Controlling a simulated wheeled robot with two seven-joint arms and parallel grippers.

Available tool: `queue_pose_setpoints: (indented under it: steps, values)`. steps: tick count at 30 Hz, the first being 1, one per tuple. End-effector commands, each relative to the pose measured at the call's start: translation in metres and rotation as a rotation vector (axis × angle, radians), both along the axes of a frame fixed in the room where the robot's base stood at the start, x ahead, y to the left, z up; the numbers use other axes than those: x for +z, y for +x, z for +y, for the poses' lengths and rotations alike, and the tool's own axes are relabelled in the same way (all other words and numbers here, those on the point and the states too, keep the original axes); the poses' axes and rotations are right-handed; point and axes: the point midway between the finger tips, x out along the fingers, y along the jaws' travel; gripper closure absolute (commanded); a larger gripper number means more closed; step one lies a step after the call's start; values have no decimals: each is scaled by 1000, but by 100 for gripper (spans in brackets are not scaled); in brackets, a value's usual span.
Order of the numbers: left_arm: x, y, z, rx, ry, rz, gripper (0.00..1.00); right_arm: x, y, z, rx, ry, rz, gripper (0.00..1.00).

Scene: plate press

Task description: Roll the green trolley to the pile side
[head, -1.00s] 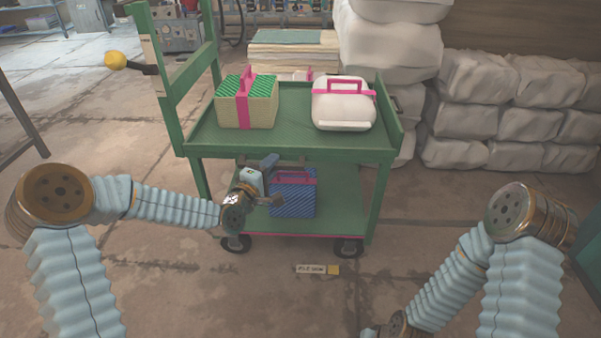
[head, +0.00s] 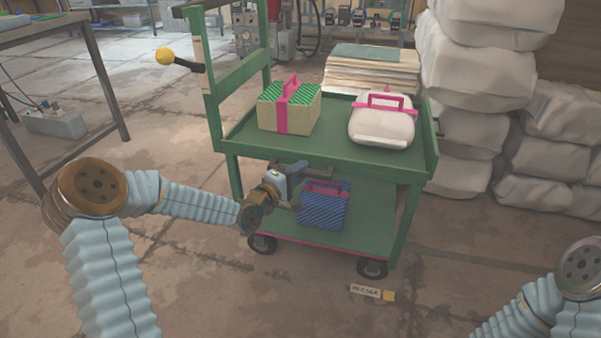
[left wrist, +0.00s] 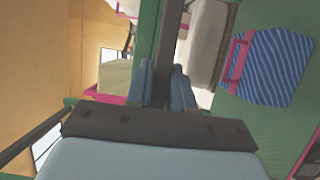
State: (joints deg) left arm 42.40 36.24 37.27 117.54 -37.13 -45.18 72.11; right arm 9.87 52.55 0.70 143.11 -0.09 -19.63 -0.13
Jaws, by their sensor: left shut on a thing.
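The green trolley (head: 330,150) stands in the middle of the head view, with its upright handle frame on the left. A yellow-knobbed lever (head: 166,57) sticks out from that frame. My left gripper (head: 302,168) is at the trolley's near side, just under the top deck. The exact grip spot is partly hidden in the head view. My right gripper is out of frame; only part of my right arm shows at lower right.
A green-topped box (head: 288,108) and a white bag (head: 382,122) ride on the top deck, a blue striped bag (head: 325,208) on the lower. White sacks (head: 475,90) are piled at right; a paper stack (head: 372,75) is behind. A small floor label (head: 366,291) lies in front.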

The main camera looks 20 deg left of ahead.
Motion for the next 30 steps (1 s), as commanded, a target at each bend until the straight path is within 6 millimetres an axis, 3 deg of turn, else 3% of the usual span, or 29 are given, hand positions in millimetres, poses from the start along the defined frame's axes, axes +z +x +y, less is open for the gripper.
queue_pose_setpoints:
  steps: [5, 6, 10, 20, 23, 30]
  values:
    - [-3, 0, 7, 13, 3, 7, 100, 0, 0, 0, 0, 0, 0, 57]
    - [-3, 0, 7, 14, 3, 7, 75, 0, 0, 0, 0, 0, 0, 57]
    - [-3, 0, 6, 12, 2, 5, 57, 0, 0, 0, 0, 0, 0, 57]
    - [-1, -3, 5, 8, 2, 2, 57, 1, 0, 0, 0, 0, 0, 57]
    - [0, -15, 11, 10, 3, 2, 57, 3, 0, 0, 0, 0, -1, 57]
    - [1, -68, 32, 13, 4, 5, 57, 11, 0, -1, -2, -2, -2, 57]
